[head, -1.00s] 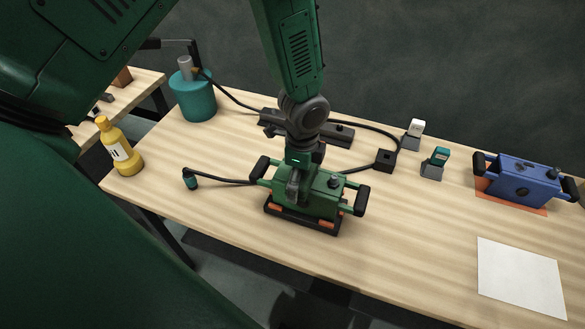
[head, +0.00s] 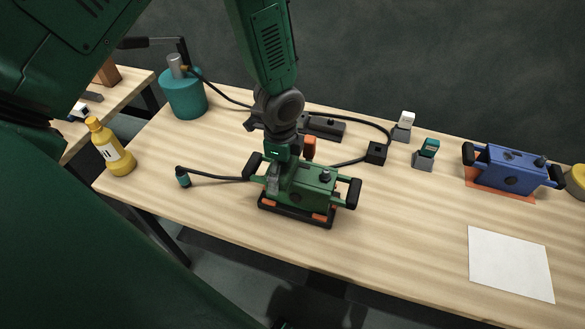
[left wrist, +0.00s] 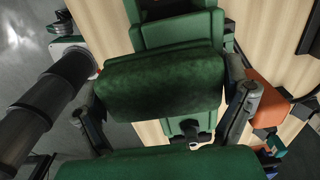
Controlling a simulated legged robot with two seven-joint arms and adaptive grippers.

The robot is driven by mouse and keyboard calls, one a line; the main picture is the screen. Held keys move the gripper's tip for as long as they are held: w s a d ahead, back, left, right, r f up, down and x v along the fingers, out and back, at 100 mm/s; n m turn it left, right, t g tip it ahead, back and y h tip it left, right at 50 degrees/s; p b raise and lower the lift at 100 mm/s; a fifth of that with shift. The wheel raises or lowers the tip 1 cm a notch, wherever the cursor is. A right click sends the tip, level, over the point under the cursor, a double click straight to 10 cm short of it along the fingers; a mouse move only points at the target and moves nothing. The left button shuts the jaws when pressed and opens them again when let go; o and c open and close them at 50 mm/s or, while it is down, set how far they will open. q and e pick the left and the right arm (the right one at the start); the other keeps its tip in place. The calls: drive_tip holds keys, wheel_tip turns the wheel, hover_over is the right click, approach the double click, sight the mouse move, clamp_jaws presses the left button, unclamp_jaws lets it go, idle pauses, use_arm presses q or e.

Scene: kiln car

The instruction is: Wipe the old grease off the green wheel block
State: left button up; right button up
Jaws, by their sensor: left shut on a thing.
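The green wheel block (head: 315,191), a boxy body with a black handle at each end, sits upright on a dark base with orange pads, mid-table. My left gripper (head: 274,182) is at its left part, beside the left handle, pointing down. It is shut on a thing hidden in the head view. In the left wrist view its fingers (left wrist: 165,112) flank a mottled dark green surface (left wrist: 160,82); I cannot tell what this surface is. I cannot make out grease on the block. My right gripper is not in view.
A yellow bottle (head: 110,148) and teal canister (head: 183,94) stand at left. A black hose (head: 215,178) ends left of the block. Small dispensers (head: 426,153), a blue wheel block (head: 510,168) on an orange mat and a white sheet (head: 510,263) lie right. The front middle is clear.

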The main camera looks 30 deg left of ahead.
sight(295, 178)
use_arm(q)
drive_tip(key=shift+s+a, duration=0.2)
drive_tip(key=shift+a, duration=0.5)
drive_tip(key=shift+d, duration=0.15)
drive_tip(key=shift+w+d+r+p, duration=0.1)
drive_tip(key=shift+w+d, duration=0.1)
drive_tip(key=shift+d, duration=0.55)
drive_tip(key=shift+w+d+p, duration=0.1)
drive_tip(key=shift+w+d, duration=0.1)
drive_tip(key=shift+d, duration=0.55)
drive_tip(key=shift+w+d+r+p, duration=0.1)
drive_tip(key=shift+w+d, duration=0.1)
drive_tip(key=shift+d, duration=0.55)
drive_tip(key=shift+a+f, duration=0.1)
drive_tip(key=shift+f, duration=0.1)
drive_tip(key=shift+a, duration=0.1)
drive_tip(key=shift+s+a, duration=0.2)
drive_tip(key=shift+a, duration=0.55)
drive_tip(key=shift+s+a, duration=0.2)
drive_tip(key=shift+a, duration=0.55)
drive_tip(key=shift+s+a, duration=0.2)
drive_tip(key=shift+a, duration=0.55)
drive_tip(key=shift+d, duration=0.1)
